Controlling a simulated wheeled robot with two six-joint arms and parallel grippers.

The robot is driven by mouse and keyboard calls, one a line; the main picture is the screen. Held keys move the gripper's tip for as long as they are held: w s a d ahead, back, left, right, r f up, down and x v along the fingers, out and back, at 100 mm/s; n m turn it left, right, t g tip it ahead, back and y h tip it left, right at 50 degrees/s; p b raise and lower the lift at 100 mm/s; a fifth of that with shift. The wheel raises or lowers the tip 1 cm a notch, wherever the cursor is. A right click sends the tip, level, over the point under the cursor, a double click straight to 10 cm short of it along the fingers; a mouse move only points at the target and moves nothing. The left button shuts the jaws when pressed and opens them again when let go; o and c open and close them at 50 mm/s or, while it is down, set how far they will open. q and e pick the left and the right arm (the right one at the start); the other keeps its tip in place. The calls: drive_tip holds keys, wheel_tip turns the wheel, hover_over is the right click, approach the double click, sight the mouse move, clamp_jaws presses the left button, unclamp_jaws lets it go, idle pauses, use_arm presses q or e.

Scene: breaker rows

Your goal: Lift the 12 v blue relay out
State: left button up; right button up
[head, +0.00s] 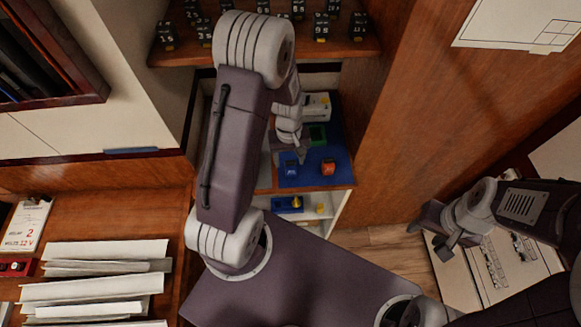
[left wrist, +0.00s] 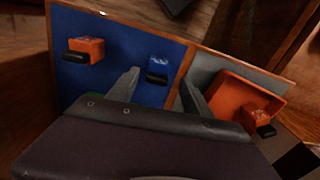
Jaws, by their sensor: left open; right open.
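The blue relay (head: 290,168) stands on the blue mat (head: 309,182) of a shelf in the head view. It also shows in the left wrist view (left wrist: 157,68), with a dark part at its lower end. My left gripper (head: 290,152) is just beyond it in the head view, partly hidden by my arm. In the left wrist view its two fingers (left wrist: 160,90) are spread, with the blue relay ahead between them, not gripped. My right gripper (head: 432,236) is open and empty, far to the right above the floor area. No voltage marking on the relay is readable.
An orange relay (head: 328,167) stands right of the blue one. An orange tray (left wrist: 225,88) holds another orange block (left wrist: 256,113). A green container (head: 317,134) is behind. A wooden wall (head: 385,165) bounds the right.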

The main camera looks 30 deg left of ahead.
sight(291, 162)
use_arm(q)
drive_tip(key=f, duration=0.4)
drive_tip(key=shift+d+f+p, duration=0.2)
drive_tip(key=shift+d+p, duration=0.05)
drive_tip(key=shift+p, duration=0.1)
drive_tip(key=shift+w+a+f, duration=0.1)
drive_tip(key=shift+f, duration=0.35)
clamp_jaws()
drive_tip(key=shift+r, duration=0.1)
drive_tip(key=shift+r, duration=0.5)
wheel_tip(291, 162, up, 3)
drive_tip(key=shift+w+f, duration=0.1)
drive_tip(key=w+d+r+p, duration=0.3)
drive_tip(key=w+d+r, duration=0.1)
drive_tip(key=d+r, duration=0.7)
drive_tip(key=shift+r, duration=0.6)
